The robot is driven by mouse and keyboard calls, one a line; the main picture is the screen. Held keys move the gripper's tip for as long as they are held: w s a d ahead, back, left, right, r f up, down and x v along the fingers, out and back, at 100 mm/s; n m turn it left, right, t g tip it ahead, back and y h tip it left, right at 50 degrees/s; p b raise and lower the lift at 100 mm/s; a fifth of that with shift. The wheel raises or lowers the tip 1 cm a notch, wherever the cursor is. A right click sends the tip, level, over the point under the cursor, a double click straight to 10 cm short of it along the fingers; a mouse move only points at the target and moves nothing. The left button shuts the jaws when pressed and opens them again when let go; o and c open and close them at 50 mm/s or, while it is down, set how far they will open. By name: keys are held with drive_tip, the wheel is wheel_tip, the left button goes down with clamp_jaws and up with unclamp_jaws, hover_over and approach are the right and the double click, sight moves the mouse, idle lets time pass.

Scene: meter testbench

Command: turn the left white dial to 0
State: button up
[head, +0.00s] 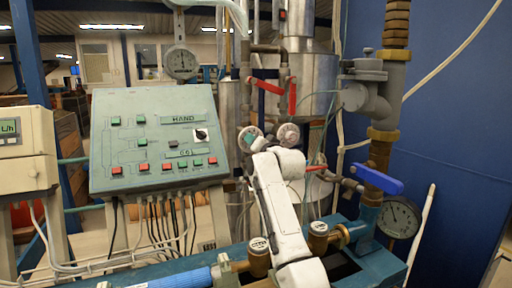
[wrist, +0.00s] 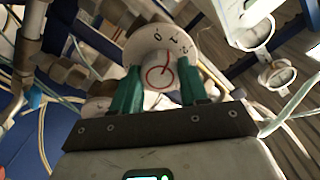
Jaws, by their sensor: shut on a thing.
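The left white dial (head: 248,134) is on the pipework at centre in the head view, partly hidden by my gripper (head: 256,144). In the wrist view the dial's numbered white disc (wrist: 140,42) shows behind the green fingers of my gripper (wrist: 157,82). Its centre knob, with a red ring and line, sits between the fingers, and my gripper is shut on it. Several digits show on the rim, seen tilted; the exact setting is hard to read. The right white dial (head: 288,136) is close beside it.
A sloped control panel (head: 150,155) stands to the left. Red-handled valves (head: 268,86) are above the dials. A blue valve handle (head: 378,180) and a round gauge (head: 400,217) are to the right. Pipes and hoses crowd the space around my arm.

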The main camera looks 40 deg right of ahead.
drive_tip(key=n, duration=0.3)
drive_tip(key=n+b, duration=0.1)
drive_tip(key=n, duration=0.1)
drive_tip(key=shift+f, duration=0.25)
drive_tip(key=shift+n, duration=0.3)
drive_tip(key=o, duration=0.7)
drive_tip(key=shift+c, duration=0.2)
drive_tip(key=o, duration=0.4)
drive_tip(key=shift+r, duration=0.2)
drive_tip(key=b+v, duration=0.1)
drive_tip(key=v, duration=0.9)
drive_tip(key=shift+s+b, duration=0.35)
drive_tip(key=shift+s, duration=0.05)
drive_tip(key=shift+a, duration=0.1)
